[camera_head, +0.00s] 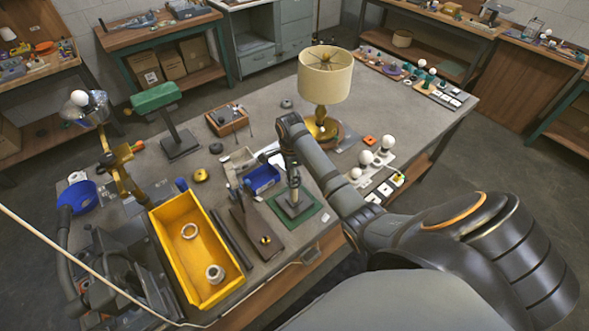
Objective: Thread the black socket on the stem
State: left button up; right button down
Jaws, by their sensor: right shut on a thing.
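My right gripper (293,180) points down above a green mat (315,222) near the table's front edge. It is shut on a small dark part that I take to be the black socket; the fingers largely hide it. Directly below is a thin upright stem (294,196) on a dark square base (294,208), which stands on the mat. The socket looks in line with the stem top, but I cannot tell whether they touch or the thread is engaged. My left gripper is not in view.
A shaded lamp (325,75) stands behind, and white bulbs (366,158) stand to the right.

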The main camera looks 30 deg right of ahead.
jog(key=m, duration=0.5)
jog(key=shift+w+f+m, duration=0.1)
jog(key=shift+f+m, duration=0.15)
jog(key=shift+m, duration=0.15)
jog(key=c, duration=0.9)
grip_release()
jog(key=shift+c, duration=0.2)
jog(key=shift+o, duration=0.9)
jog(key=shift+w, duration=0.2)
jog(key=shift+r, duration=0.3)
notch_tip(320, 180, up, 7)
jog(key=shift+f, duration=0.1)
